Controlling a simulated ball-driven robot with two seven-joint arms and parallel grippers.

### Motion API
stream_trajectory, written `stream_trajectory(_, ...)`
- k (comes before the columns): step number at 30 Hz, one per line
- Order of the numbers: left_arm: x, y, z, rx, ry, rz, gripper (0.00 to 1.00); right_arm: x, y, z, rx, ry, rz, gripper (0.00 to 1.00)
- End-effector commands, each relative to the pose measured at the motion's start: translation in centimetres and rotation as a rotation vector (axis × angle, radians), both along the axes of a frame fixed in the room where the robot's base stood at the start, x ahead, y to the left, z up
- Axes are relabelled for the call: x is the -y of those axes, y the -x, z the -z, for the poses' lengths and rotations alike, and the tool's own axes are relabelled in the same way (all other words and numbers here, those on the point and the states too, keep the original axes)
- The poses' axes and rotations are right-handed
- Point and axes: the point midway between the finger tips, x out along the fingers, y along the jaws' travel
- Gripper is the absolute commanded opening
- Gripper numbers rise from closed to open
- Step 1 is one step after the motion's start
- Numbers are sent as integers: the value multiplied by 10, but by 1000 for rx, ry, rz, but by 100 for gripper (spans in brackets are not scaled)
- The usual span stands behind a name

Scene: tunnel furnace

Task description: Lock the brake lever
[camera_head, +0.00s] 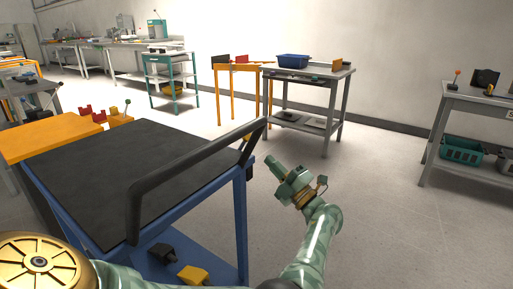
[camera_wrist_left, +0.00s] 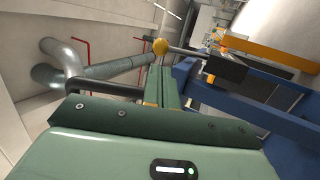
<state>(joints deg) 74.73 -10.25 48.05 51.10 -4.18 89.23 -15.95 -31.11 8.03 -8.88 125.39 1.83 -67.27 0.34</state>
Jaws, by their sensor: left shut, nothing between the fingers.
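The brake lever shows in the wrist view as a grey rod with a yellow ball knob (camera_wrist_left: 160,46), running right to a dark block on the blue cart frame (camera_wrist_left: 270,118). In the head view the lever is hard to make out near the cart's black push handle (camera_head: 190,170). My left gripper (camera_head: 271,160) is just right of the cart's near right corner post. In the wrist view its green fingers (camera_wrist_left: 160,72) are together and empty, with the tips just short of the knob. I cannot tell whether they touch it. My right gripper is not in view.
The cart has a black top (camera_head: 110,160) and a lower shelf with a yellow block (camera_head: 193,274). A grey table with a blue bin (camera_head: 293,61) stands behind, another grey table (camera_head: 480,98) at the right. Open floor (camera_head: 395,200) lies right of my left arm.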

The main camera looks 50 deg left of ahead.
Motion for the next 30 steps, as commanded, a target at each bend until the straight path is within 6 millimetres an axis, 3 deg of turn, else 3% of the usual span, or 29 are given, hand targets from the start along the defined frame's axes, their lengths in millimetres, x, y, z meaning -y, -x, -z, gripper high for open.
stream_trajectory(6, -38, 5, -17, 0, 0, -2, 0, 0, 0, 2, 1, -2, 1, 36)
stream_trajectory(12, -58, 7, -26, -2, -1, 0, 0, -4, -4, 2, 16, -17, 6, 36)
stream_trajectory(27, -63, 8, -32, 5, 14, 1, 0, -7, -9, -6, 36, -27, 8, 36)
stream_trajectory(30, -66, 10, -41, 29, 71, 0, 0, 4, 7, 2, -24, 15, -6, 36)
